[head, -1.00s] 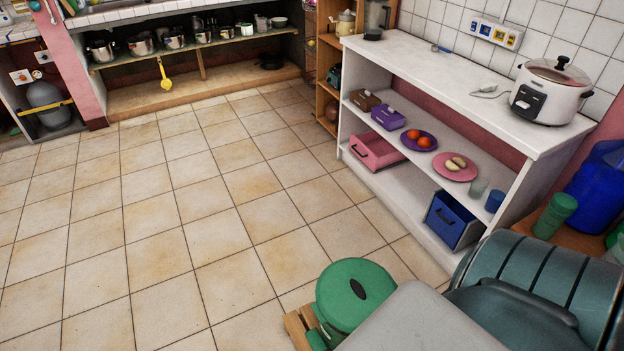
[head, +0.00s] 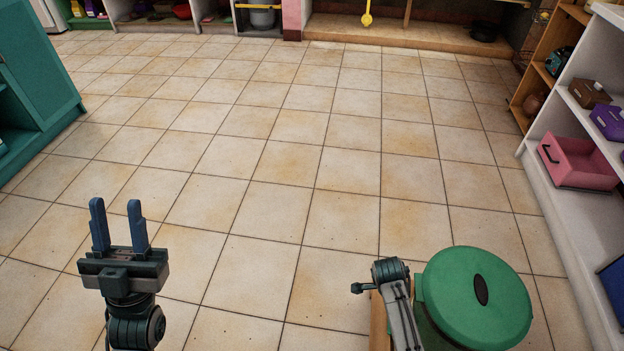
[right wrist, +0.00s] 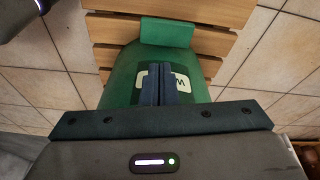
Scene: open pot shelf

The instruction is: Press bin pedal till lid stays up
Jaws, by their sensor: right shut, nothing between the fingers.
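The green bin (head: 430,325) stands at the lower right of the head view. Its round green lid (head: 455,298), with a dark oval on top, looks down. In the right wrist view the bin body (right wrist: 120,75) has a pale label, and the green pedal (right wrist: 167,32) sticks out over wooden slats. My right gripper (right wrist: 158,68) is shut and empty, its fingers in front of the label, pointing toward the pedal. I cannot tell whether they touch anything. In the head view, part of my right arm shows beside the bin. My left gripper (head: 116,203) is open and empty, away from the bin.
The bin stands on a slatted wooden base (right wrist: 110,30). A white shelf unit (head: 560,215) with a pink drawer box (head: 585,165) runs along the right. A teal cabinet (head: 40,85) stands at the left. The tiled floor (head: 290,150) between is clear.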

